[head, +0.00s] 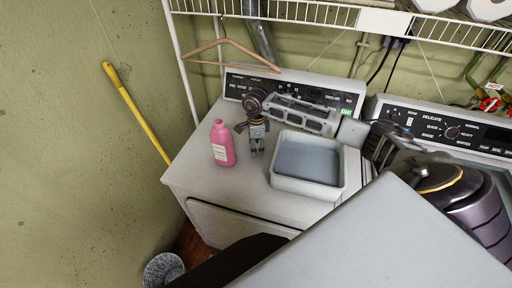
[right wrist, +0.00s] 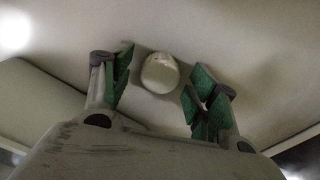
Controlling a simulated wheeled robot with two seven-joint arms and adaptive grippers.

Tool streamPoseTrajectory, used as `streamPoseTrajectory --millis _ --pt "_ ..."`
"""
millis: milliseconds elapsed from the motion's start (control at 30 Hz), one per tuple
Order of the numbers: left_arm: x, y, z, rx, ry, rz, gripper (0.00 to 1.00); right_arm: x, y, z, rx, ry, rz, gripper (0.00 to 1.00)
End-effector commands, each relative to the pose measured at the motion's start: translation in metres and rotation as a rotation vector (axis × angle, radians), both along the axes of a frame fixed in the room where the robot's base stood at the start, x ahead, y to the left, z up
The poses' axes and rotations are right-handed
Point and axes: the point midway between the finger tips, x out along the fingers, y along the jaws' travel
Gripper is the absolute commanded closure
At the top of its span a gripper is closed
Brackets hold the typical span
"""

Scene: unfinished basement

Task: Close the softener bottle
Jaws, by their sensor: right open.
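The pink softener bottle (head: 222,146) with a white label stands upright on the white machine top at the left. Its top looks pink, with no separate cap visible on it. My right gripper (head: 257,148) points down just right of the bottle, between it and the grey-white bin. In the right wrist view, a small rounded whitish object, apparently the cap (right wrist: 159,73), lies on the machine top. It sits between the open green-padded fingers of the right gripper (right wrist: 160,88), with gaps on both sides. In the head view the gripper hides it. My left gripper is not in view.
The bin (head: 341,184) stands close to the right of my gripper, under my forearm. The control panel (head: 295,92) rises behind the machine top (head: 212,183). A wooden hanger (head: 228,43) hangs above from the wire shelf. A yellow pole (head: 137,110) leans at left.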

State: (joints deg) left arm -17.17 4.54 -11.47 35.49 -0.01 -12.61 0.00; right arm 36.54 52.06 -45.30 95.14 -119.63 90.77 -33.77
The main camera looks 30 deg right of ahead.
Motion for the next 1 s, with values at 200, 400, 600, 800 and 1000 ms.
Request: streamPoseTrajectory --millis 200,400,600,800,1000 --pt "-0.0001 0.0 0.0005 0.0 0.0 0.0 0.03 0.0002 0.0002 -0.0035 0.0 -0.001 0.001 0.41" --pt "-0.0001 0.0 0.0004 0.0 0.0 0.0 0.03 0.0001 0.0002 -0.0035 0.0 -0.001 0.001 0.41" --pt "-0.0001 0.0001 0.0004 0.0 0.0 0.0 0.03 0.0002 0.0001 -0.0034 0.0 -0.001 0.001 0.51" --pt "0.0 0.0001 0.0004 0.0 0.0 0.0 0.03 0.0001 0.0 -0.0033 0.0 -0.001 0.001 0.76" --pt "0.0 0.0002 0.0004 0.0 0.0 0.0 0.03 0.0001 0.0 -0.0033 0.0 -0.001 0.001 0.76"
